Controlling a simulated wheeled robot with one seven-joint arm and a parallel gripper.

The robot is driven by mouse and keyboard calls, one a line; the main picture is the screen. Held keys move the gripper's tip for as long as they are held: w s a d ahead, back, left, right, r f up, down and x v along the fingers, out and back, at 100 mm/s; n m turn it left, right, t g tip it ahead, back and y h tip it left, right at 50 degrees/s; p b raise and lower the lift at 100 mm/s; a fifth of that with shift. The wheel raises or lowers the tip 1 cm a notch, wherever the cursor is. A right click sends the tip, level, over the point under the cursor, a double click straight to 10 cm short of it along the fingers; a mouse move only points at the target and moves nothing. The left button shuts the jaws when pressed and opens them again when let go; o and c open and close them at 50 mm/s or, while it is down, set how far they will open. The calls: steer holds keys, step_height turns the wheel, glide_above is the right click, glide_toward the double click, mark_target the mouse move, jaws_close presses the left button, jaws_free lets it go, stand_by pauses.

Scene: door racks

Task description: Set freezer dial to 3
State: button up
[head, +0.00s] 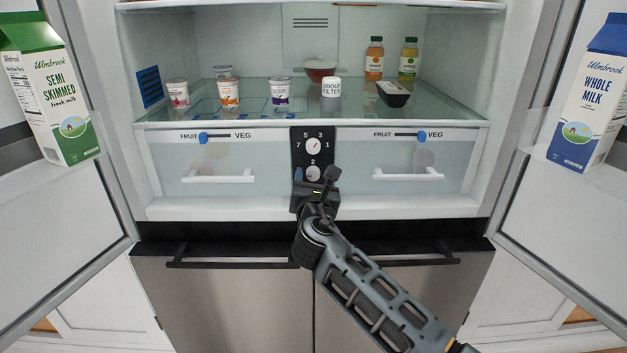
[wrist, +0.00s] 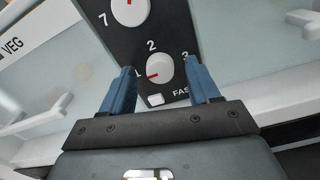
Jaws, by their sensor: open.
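A black control panel (head: 298,146) between the two drawers carries two white round dials. The lower dial (wrist: 160,68) has numbers 1, 2 and 3 around it and FAST printed below; its red mark points left, towards the 1. The upper dial (wrist: 130,10) has a red mark pointing roughly up; it also shows whole in the head view (head: 313,146). My gripper (wrist: 161,78) is open, with its blue fingers on either side of the lower dial and a gap showing on both sides. Whether the fingertips are level with the dial in depth I cannot tell. My gripper partly hides the lower dial in the head view (head: 313,173).
Clear drawers with white handles (head: 219,177) (head: 407,174) flank the panel. A glass shelf (head: 230,121) above holds pots, bottles and a black tray. Open doors with milk cartons (head: 51,95) (head: 592,95) stand at both sides. Dark handles (head: 230,264) lie below.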

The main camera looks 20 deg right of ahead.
steer(key=shift+w+d, duration=0.1)
steer(key=shift+w, duration=0.1)
steer(key=c, duration=1)
